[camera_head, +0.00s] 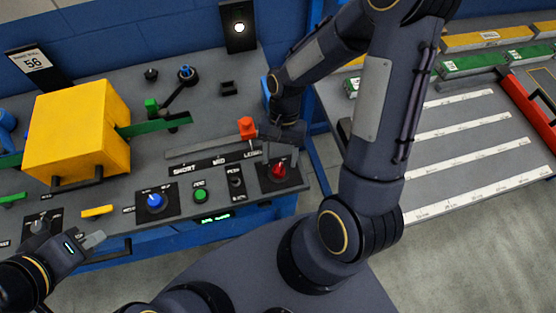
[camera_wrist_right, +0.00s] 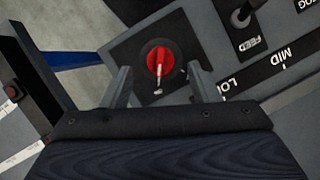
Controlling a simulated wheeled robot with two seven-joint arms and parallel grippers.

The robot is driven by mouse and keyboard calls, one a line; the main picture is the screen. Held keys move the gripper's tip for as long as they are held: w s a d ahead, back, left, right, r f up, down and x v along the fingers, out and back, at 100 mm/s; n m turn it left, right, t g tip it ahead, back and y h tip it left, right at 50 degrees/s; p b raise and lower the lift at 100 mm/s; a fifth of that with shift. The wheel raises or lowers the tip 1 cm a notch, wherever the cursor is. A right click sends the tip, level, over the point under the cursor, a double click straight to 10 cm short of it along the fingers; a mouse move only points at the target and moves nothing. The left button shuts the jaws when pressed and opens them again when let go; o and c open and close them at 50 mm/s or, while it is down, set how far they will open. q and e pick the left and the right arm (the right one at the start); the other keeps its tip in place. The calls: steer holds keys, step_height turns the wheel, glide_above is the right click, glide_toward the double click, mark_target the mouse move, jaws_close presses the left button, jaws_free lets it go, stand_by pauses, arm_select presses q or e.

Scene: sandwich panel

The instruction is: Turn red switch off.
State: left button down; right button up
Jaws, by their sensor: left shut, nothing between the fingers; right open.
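The red switch (camera_head: 278,169) is a round red knob with a pale pointer, set on a dark square plate at the right end of the grey panel. In the right wrist view the red switch (camera_wrist_right: 160,62) lies just beyond and between the fingertips. My right gripper (camera_wrist_right: 165,80) is open, with one finger on either side of the knob in that view; I cannot tell whether it touches. In the head view my right wrist hangs above the panel behind the knob. My left gripper (camera_head: 98,239) is shut and empty at the panel's front left.
A blue knob (camera_head: 155,202), a green button (camera_head: 200,194) and a black feed switch (camera_head: 236,181) sit left of the red switch. A red slider handle (camera_head: 246,127) stands close to my right wrist. A yellow box (camera_head: 78,135) stands at the left.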

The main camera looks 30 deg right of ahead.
mark_target(279, 165)
steer(key=shift+x, duration=1.85)
steer(key=shift+w, duration=0.1)
steer(key=c, duration=1)
